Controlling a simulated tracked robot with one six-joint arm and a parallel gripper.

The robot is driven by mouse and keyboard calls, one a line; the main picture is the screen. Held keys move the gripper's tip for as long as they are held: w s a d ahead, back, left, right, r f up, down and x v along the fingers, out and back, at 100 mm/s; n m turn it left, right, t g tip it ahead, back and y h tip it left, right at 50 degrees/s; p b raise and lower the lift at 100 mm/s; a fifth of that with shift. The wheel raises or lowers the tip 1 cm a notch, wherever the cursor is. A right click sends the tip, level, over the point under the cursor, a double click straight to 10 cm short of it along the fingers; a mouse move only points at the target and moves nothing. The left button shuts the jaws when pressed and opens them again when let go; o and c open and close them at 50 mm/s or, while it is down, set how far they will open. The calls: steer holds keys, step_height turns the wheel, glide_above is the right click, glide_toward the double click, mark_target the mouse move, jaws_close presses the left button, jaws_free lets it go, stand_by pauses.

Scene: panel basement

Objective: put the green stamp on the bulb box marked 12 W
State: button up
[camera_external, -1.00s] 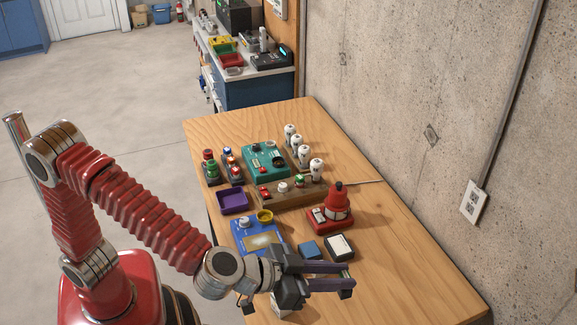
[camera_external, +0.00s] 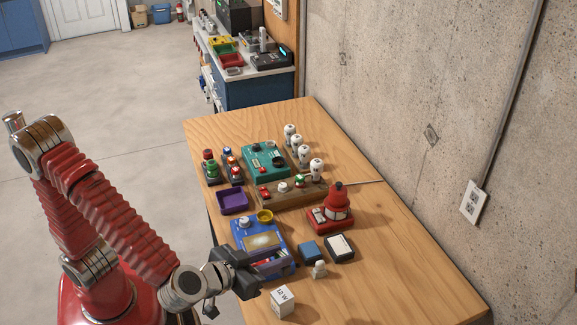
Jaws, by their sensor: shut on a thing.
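The bulb box marked 12 W (camera_external: 283,302) is a small white carton standing near the table's front edge. My gripper (camera_external: 277,262) is to the box's upper left, over the front part of the blue device. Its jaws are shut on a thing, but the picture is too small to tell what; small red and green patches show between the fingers. The green stamp cannot be made out with certainty. A small green-topped piece (camera_external: 212,169) stands at the left among red- and blue-topped ones. Nothing of my gripper covers the box.
The blue device (camera_external: 240,230) lies beside my gripper. A small pale peg-like piece (camera_external: 319,270), a blue block (camera_external: 308,250), a dark-rimmed pad (camera_external: 340,248) and a red device (camera_external: 330,221) are to the right. A purple tray (camera_external: 232,201) is farther back. The table's right front is clear.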

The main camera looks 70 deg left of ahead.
step_height(320, 180, down, 6)
stand_by(0.4)
steer(key=shift+f, duration=0.15)
steer(key=shift+f, duration=1.85)
steer(key=shift+f, duration=0.1)
steer(key=o, duration=1)
